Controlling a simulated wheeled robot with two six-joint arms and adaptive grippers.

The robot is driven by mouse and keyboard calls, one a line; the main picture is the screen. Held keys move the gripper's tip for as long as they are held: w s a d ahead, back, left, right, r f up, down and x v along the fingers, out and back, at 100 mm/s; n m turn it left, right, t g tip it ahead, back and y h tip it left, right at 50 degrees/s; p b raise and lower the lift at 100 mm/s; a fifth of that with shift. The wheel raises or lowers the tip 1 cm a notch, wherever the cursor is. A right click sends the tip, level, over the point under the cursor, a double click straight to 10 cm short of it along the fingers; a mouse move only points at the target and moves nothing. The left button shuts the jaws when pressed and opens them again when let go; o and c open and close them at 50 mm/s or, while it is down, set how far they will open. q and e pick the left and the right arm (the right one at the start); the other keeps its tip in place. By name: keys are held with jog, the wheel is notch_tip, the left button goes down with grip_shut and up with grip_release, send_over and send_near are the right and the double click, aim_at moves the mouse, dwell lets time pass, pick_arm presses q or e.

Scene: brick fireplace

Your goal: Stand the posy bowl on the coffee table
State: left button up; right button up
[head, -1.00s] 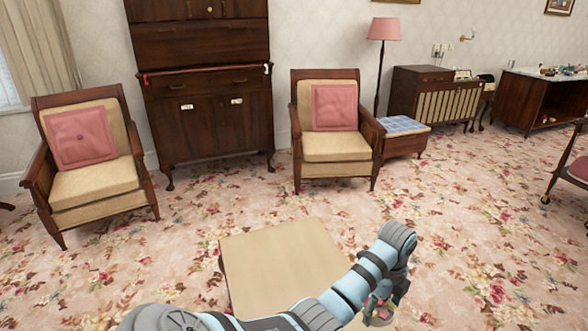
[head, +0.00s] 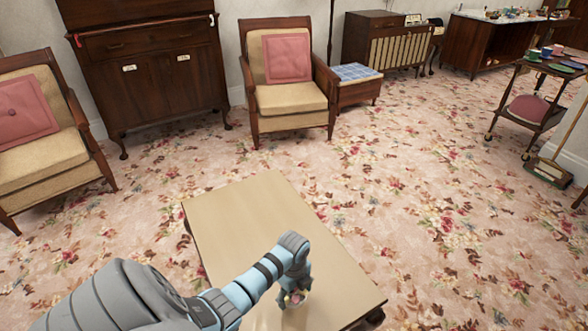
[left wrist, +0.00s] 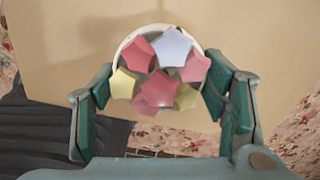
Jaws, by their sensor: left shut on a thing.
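The coffee table (head: 235,220) is a low table with a plain tan top, in the lower middle of the head view. My left gripper (head: 293,292) is over its top, towards the right front part. The gripper (left wrist: 165,98) is shut on the posy bowl (left wrist: 122,52), a small pale round bowl with pink, yellow and pale blue star-shaped flowers. The fingers lie on either side of the bowl in the left wrist view, with the tan top below. The bowl is mostly hidden in the head view, and I cannot tell whether it touches the table. My right gripper is not in view.
Floral carpet (head: 420,200) lies open around the table. An armchair with a pink cushion (head: 288,85) stands behind it, another (head: 40,130) at left. A dark cabinet (head: 150,80) stands between them, a trolley (head: 535,100) at right. The tabletop is otherwise bare.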

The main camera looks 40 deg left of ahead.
pick_arm(q)
notch_tip(320, 180, down, 3)
jog(key=shift+r+b, duration=0.1)
jog(key=shift+b, duration=0.3)
jog(key=shift+r, duration=0.15)
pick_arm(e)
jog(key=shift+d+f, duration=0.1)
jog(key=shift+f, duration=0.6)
pick_arm(q)
jog(key=o, duration=1.4)
jog(key=shift+o, duration=0.2)
notch_tip(320, 180, up, 12)
jog(key=p, duration=0.6)
jog(key=shift+r, duration=0.1)
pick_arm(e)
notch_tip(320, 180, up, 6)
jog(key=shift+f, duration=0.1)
pick_arm(q)
jog(key=shift+d, duration=0.1)
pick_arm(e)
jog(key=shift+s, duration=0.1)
